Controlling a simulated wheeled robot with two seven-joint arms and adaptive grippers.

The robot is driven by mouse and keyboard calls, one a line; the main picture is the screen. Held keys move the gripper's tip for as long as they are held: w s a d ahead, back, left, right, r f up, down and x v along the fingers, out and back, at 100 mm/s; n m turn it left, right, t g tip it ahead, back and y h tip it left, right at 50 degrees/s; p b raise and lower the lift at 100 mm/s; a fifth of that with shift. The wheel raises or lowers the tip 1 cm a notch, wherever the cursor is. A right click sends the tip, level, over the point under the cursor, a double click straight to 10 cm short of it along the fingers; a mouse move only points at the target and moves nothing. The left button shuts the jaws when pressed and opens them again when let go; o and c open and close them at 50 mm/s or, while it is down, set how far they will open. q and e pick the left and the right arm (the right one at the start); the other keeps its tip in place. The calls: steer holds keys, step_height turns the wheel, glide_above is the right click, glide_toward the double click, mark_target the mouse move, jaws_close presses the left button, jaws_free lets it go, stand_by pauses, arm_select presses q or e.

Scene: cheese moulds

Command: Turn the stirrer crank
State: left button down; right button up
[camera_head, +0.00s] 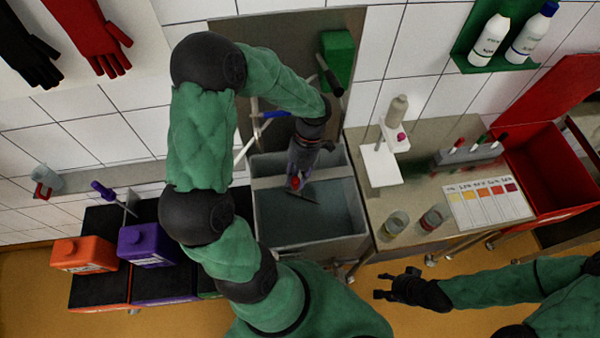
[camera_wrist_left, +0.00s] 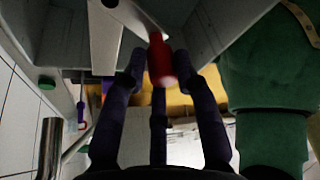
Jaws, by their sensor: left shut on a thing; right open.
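In the left wrist view the red handle (camera_wrist_left: 159,58) sits between the fingers, close to a pale flat bar (camera_wrist_left: 140,15). My left gripper (camera_head: 299,178) reaches down over the vat and is shut on the red handle; it also shows in the left wrist view (camera_wrist_left: 158,75). The gripper and arm hide part of the crank. My right gripper (camera_head: 384,285) is open and empty, low in front of the side table, away from the vat.
A side table (camera_head: 395,215) at the right holds two small jars, a colour chart (camera_head: 488,203) and a white stand (camera_head: 380,166). A red bin (camera_head: 550,170) stands beyond it. Orange (camera_head: 85,255) and purple (camera_head: 147,246) containers stand at the left. A green box (camera_head: 338,60) is behind the vat.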

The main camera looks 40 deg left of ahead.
arm_select(q)
steer(key=shift+s+a+m+p, duration=0.1)
steer(key=shift+s+m+p, duration=0.2)
steer(key=shift+m, duration=0.1)
steer(key=c, duration=1)
jaws_free()
steer(key=shift+w, duration=0.15)
